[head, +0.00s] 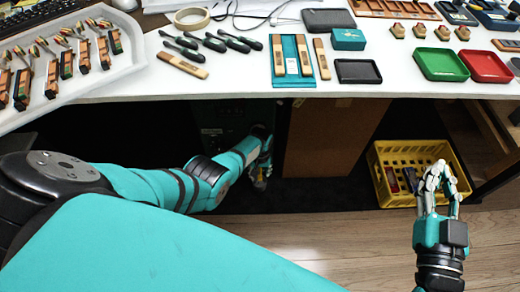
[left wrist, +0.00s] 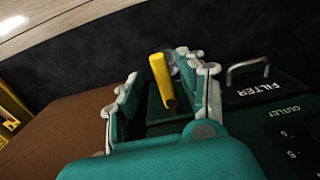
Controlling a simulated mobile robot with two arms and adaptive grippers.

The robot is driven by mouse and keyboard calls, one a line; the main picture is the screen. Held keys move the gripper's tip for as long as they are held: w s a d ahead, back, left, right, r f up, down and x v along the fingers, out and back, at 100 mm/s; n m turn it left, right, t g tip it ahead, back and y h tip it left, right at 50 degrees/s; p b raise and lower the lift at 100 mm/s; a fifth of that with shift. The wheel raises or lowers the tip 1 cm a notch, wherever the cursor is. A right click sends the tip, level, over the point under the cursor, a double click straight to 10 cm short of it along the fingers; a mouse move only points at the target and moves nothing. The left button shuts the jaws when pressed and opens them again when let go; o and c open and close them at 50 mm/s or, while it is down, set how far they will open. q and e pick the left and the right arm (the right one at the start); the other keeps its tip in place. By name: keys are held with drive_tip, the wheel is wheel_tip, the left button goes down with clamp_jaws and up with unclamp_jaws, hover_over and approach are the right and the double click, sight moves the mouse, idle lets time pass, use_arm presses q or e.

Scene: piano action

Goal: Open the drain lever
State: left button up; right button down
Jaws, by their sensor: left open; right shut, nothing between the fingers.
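The yellow drain lever (left wrist: 163,82) stands out from a dark green unit in the left wrist view. My left gripper (left wrist: 160,90) is open, with its two fingers on either side of the lever; I cannot tell whether either touches it. In the head view my left gripper (head: 262,160) is under the table, in front of the dark unit (head: 222,122), and the lever is mostly hidden there. My right gripper (head: 437,182) is shut and empty, in front of the table over the yellow crate's right part.
Beside the lever, the unit has a metal handle (left wrist: 247,72) marked FILTER and a panel marked OUTLET. A brown board (head: 325,135) stands right of the unit. A yellow crate (head: 383,190) sits on the floor. The white tabletop (head: 225,75) above carries tools and trays.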

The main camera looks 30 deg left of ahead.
sight(260, 176)
use_arm(q)
wheel_tip(260, 176, up, 11)
drive_tip(key=shift+r, duration=0.2)
idle(0.4)
drive_tip(key=shift+s+f, duration=0.1)
drive_tip(key=shift+s, duration=0.05)
idle(0.3)
